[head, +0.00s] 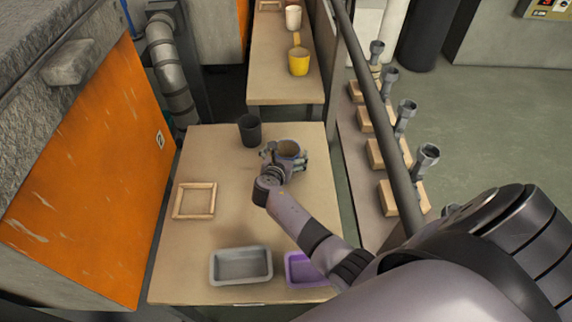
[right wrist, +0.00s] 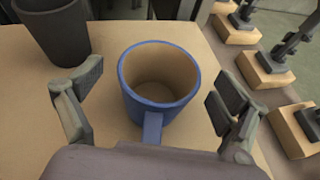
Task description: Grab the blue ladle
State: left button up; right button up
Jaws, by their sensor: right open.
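The blue ladle (right wrist: 151,110) is a round cup with a blue rim, a tan inside and a blue handle pointing toward the wrist camera. It stands on the tan table. My right gripper (right wrist: 156,88) is open, with one finger on each side of the ladle and visible gaps between. In the head view the right gripper (head: 284,163) is over the table and partly hides the ladle (head: 289,147). My left gripper is not in view.
A dark grey cup (head: 249,131) stands just left of the ladle. A wooden frame (head: 175,201), a grey tray (head: 241,284) and a purple tray (head: 294,271) lie on the table. A yellow ladle (head: 299,66) stands on the far table. A rail (head: 376,100) runs along the right.

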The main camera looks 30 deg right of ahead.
jog(key=shift+c, duration=0.5)
jog(key=c, duration=1.9)
jog(key=shift+r, duration=0.1)
jog(key=shift+c, duration=0.2)
